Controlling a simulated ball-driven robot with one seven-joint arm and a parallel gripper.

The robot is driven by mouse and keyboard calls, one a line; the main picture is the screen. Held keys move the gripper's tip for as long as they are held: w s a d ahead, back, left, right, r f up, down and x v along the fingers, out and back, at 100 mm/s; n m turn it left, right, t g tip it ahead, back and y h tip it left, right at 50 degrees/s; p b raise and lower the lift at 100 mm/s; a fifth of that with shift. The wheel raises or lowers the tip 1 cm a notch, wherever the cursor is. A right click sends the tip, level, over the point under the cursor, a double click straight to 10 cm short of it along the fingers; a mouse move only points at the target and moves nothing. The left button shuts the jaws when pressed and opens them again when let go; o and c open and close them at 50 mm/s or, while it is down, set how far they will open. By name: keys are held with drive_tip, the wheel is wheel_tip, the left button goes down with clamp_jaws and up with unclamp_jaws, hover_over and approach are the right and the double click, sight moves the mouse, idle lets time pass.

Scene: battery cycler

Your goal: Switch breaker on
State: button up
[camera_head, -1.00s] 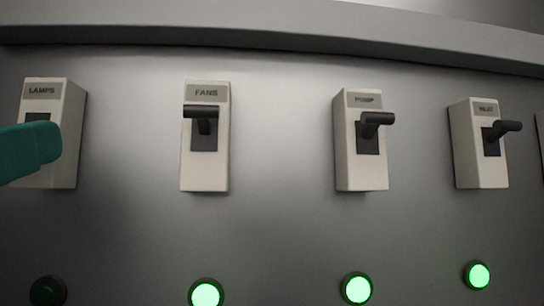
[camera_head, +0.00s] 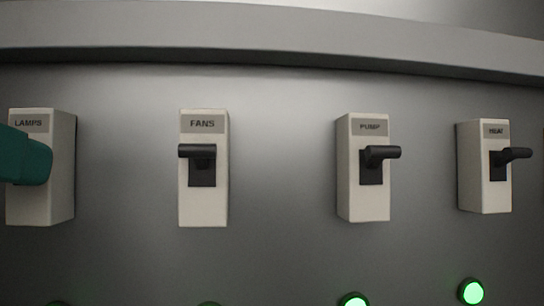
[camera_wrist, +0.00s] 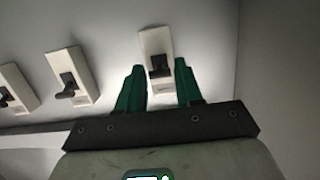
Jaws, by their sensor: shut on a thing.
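The LAMPS breaker (camera_head: 60,170) is a pale box at the left of the head view. A green finger of my gripper crosses its front there and hides its lever. In the wrist view the same breaker (camera_wrist: 151,42) stands at the top middle, with its dark lever (camera_wrist: 160,66) between the two green fingers. My gripper (camera_wrist: 159,76) is shut on this lever, one finger at each side. The breaker's indicator light is at most a dark sliver at the bottom edge of the head view, so its state cannot be read.
The FANS (camera_head: 203,212), PUMP (camera_head: 363,205) and HEAT (camera_head: 485,200) breakers stand in a row to the right on the grey panel (camera_head: 280,240). Green lights show under PUMP (camera_head: 354,301) and HEAT (camera_head: 472,291). A ledge (camera_head: 200,30) runs above them.

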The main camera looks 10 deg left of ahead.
drive_tip(key=shift+r+g+h, duration=0.25)
drive_tip(key=shift+g+h, duration=0.05)
drive_tip(key=shift+g, duration=0.3)
drive_tip(key=o, duration=1.1)
drive_tip(key=shift+w, duration=0.1)
drive_tip(key=shift+c, duration=0.2)
drive_tip(key=v, duration=1)
drive_tip(key=shift+s+r, duration=0.3)
drive_tip(key=shift+r, duration=0.05)
drive_tip(key=shift+d, duration=0.1)
